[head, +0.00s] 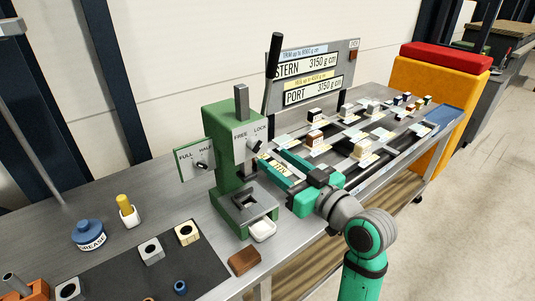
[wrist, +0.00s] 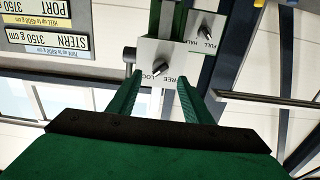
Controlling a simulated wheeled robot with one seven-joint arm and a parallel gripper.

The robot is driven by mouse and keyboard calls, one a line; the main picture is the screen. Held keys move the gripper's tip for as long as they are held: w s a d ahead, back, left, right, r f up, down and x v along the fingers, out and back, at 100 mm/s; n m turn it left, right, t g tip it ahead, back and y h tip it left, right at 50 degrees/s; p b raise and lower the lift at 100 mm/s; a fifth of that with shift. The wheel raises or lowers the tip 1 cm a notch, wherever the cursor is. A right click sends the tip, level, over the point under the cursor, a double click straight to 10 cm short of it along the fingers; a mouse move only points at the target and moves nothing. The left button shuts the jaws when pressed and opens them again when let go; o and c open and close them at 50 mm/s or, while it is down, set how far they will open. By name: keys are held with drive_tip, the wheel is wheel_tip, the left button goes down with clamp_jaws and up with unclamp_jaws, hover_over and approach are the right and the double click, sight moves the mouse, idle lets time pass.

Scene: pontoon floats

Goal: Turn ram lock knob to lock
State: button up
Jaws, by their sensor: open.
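The ram lock knob (head: 254,146) is a small grey knob on a pale plate (head: 240,143) marked FREE and LOCK, on the green press (head: 224,118). In the wrist view, which is upside down, the knob (wrist: 158,69) stands between my two green fingertips, with plate showing on both sides. It looks slanted; which mark it points to I cannot tell. My gripper (head: 271,160) is open and empty, just right of the plate in the head view. The wrist view shows the fingers of my gripper (wrist: 157,83) spread around the knob's line, with no clear contact.
A second plate (head: 193,160) marked FULL and HALF carries another knob left of the press. The press's black lever (head: 273,62) rises behind. Display signs (head: 311,75) stand behind.

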drive_tip(key=shift+v, duration=1.8)
wheel_tip(320, 180, down, 15)
drive_tip(key=a+m+t+h, duration=0.2)
drive_tip(key=m+t+h, duration=0.1)
drive_tip(key=m+h, duration=0.3)
drive_tip(key=s+a+f+m+h, duration=0.1)
drive_tip(key=s+f+m+h, duration=0.15)
drive_tip(key=s+f, duration=0.35)
drive_tip(key=s+a+f+m+h, duration=0.1)
drive_tip(key=s+f+m, duration=0.25)
drive_tip(key=f, duration=0.55)
drive_tip(key=s+a+f+n+g, duration=0.1)
drive_tip(key=s+f+n, duration=0.1)
drive_tip(key=s, duration=1.2)
drive_tip(key=s+a+f+n+g+h, duration=0.1)
drive_tip(key=s+f+n, duration=0.2)
drive_tip(key=s, duration=1.2)
drive_tip(key=shift+s+a, duration=0.25)
drive_tip(key=shift+s, duration=0.1)
